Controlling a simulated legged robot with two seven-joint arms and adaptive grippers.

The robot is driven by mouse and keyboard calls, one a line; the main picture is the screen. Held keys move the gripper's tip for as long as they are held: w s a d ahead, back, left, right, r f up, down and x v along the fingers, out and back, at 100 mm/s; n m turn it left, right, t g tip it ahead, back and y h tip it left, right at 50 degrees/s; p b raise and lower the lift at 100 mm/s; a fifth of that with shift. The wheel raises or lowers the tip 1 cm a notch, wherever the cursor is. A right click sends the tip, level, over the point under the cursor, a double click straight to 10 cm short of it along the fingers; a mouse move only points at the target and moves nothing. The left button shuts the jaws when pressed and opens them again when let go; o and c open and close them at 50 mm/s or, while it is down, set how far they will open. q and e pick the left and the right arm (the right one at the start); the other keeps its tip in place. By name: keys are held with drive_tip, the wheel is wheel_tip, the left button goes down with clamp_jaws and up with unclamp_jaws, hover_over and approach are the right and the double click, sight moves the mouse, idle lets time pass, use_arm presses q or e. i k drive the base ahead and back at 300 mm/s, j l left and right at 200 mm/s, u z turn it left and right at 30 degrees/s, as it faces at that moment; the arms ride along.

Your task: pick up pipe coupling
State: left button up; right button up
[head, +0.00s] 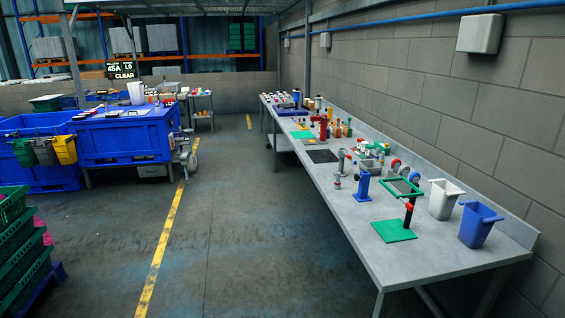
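No item is clear enough for me to be sure it is the pipe coupling. Small parts of a size that could include it stand on the long grey workbench (430,255) along the right wall. Among them are a small grey upright piece (337,181), a grey piece with a red top (341,161) and a round red-and-grey piece (395,167). Neither of my grippers is in view.
The bench also holds a blue stand (362,187), a green plate (393,231), a white bin (443,199) and a blue bin (479,224). Blue crates (125,138) and green crates (22,260) stand left. The floor (245,230) between is clear.

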sight(341, 151)
drive_tip(key=i+j+z, duration=0.1)
drive_tip(key=i+z, duration=0.25)
drive_tip(key=i, duration=0.2)
drive_tip(key=i+j+z, duration=0.35)
drive_tip(key=i, duration=0.25)
drive_tip(key=i+j+z, duration=0.35)
drive_tip(key=i, duration=0.15)
